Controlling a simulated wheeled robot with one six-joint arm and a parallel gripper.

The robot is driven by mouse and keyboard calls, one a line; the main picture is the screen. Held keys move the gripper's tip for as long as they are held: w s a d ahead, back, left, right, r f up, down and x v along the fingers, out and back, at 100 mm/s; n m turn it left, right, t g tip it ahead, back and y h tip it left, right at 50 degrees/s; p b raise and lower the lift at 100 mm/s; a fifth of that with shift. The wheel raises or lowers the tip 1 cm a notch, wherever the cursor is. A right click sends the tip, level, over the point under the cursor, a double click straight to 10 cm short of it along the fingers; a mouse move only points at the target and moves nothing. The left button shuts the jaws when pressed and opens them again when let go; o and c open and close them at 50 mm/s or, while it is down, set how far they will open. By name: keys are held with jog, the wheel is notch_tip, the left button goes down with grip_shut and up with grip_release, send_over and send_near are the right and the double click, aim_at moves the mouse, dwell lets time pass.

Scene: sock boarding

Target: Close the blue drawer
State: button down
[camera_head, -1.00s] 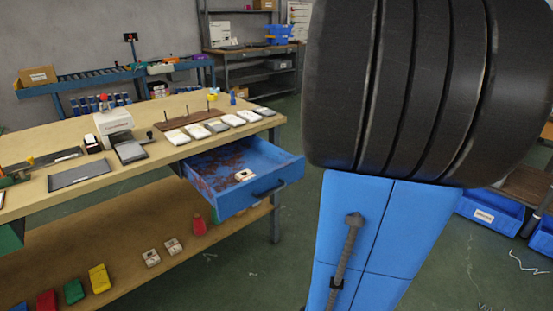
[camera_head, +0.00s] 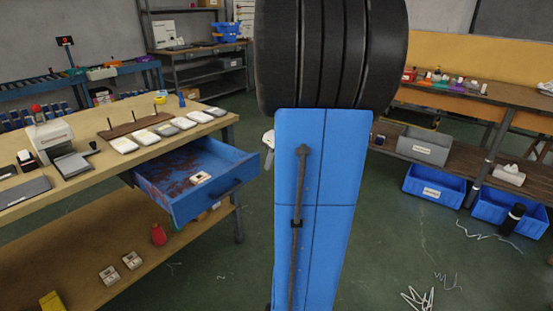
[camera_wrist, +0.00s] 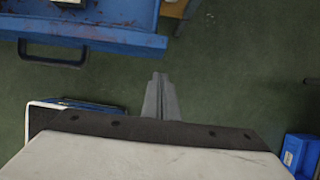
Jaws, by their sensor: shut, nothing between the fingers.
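The blue drawer (camera_head: 218,192) sticks out open from under the worktop of the wooden bench. Its inside shows rusty stains, and a small white item (camera_head: 201,178) lies in it. The dark handle (camera_wrist: 52,53) on the drawer front shows in the wrist view, at the upper left. My gripper (camera_wrist: 159,76) is shut and empty in the wrist view, in front of the drawer and to the right of the handle, apart from both. In the head view my gripper is mostly hidden behind my own blue arm.
The wooden bench (camera_head: 75,175) carries pale packets, a dark tray and a small machine. Its lower shelf (camera_head: 95,245) holds a few small items. Blue bins (camera_head: 432,187) stand on the floor at the right. Green floor in front of the drawer is open.

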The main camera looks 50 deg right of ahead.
jog(key=shift+w, duration=1.15)
jog(key=w+a, duration=0.1)
jog(key=w, duration=2.6)
jog(key=shift+r, duration=0.15)
jog(key=shift+w+r, duration=0.1)
jog(key=shift+w, duration=0.05)
